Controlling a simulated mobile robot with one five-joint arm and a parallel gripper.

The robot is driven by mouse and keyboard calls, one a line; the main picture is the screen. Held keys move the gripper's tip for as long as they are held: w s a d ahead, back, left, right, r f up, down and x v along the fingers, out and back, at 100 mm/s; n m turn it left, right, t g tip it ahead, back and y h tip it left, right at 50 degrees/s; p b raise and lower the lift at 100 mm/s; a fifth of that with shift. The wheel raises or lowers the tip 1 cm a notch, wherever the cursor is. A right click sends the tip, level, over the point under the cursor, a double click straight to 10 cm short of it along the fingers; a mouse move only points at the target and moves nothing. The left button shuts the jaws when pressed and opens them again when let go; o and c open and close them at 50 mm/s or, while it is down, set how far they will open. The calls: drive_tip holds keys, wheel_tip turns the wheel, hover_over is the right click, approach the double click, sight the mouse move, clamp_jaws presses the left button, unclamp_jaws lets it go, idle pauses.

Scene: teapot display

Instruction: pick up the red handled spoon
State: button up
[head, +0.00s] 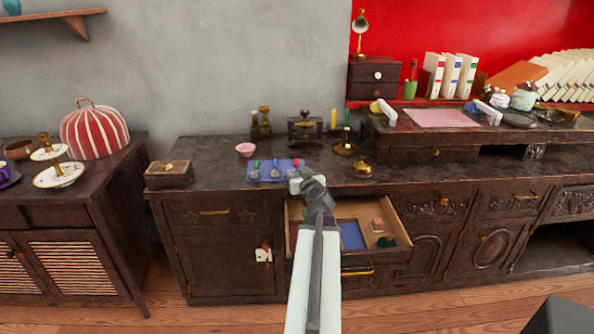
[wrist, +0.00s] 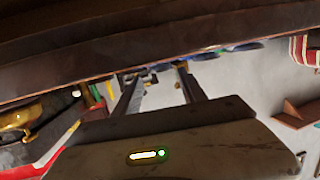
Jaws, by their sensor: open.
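A blue mat (head: 262,163) lies on the dark sideboard with several small spoons with coloured handles in a row. The red handled spoon (head: 296,163) seems to be the one at the right end; its bowl end is hidden behind my gripper. My gripper (head: 297,181) is at the mat's front right edge, by the sideboard's front edge. In the wrist view its two fingers (wrist: 160,74) are apart with nothing seen between them. That view is tilted and the spoon cannot be made out in it.
An open drawer (head: 405,258) juts out below my gripper. A pink bowl (head: 245,149) stands behind the mat, and a wooden box (head: 168,181) stands left. A brass bell (head: 362,170) is to the right. Bare sideboard top lies between the box and the mat.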

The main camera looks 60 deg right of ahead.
sight(295, 171)
drive_tip(key=b+x, duration=0.1)
drive_tip(key=x, duration=0.4)
drive_tip(key=shift+d+f, duration=0.1)
drive_tip(key=shift+d, duration=0.05)
clamp_jaws()
drive_tip(key=shift+a, duration=0.2)
idle(1.0)
